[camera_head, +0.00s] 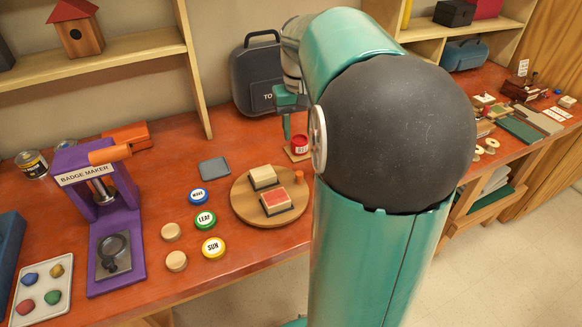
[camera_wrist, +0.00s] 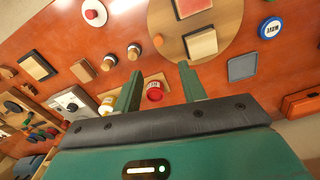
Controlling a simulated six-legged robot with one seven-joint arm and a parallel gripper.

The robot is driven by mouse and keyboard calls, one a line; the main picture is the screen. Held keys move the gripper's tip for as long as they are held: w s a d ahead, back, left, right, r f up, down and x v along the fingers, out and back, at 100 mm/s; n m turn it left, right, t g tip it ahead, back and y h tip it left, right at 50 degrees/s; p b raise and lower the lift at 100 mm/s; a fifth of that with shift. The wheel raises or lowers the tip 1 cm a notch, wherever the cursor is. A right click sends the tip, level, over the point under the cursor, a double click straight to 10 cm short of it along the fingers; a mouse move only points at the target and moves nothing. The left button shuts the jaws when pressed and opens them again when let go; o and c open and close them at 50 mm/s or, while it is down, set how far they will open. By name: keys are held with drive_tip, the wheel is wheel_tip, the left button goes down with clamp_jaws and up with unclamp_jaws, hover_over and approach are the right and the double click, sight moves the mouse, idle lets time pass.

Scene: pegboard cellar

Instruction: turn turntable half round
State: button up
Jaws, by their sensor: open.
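The turntable (camera_head: 243,201) is a round wooden disc on the red-brown bench. It bears a block with a cream top (camera_head: 263,177) and a block with a red top (camera_head: 276,202). A short orange peg (camera_head: 299,177) stands at its rim on the right side. In the wrist view the turntable (camera_wrist: 226,24) is at the top, with the orange peg (camera_wrist: 158,42) at its edge. My gripper (camera_wrist: 160,71) is open and empty, apart from the disc and peg.
A red pot (camera_head: 299,144) on a small wooden square is close by my gripper. A grey pad (camera_head: 214,168) and several round badges, including a green one (camera_head: 205,221), lie left of the turntable. The purple badge maker (camera_head: 103,215) stands further left. A dark toolbox (camera_head: 259,80) stands behind.

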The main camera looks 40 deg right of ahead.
sight(299, 173)
wheel_tip(299, 173, down, 13)
drive_tip(key=shift+s+d+f, duration=0.15)
idle(0.4)
clamp_jaws()
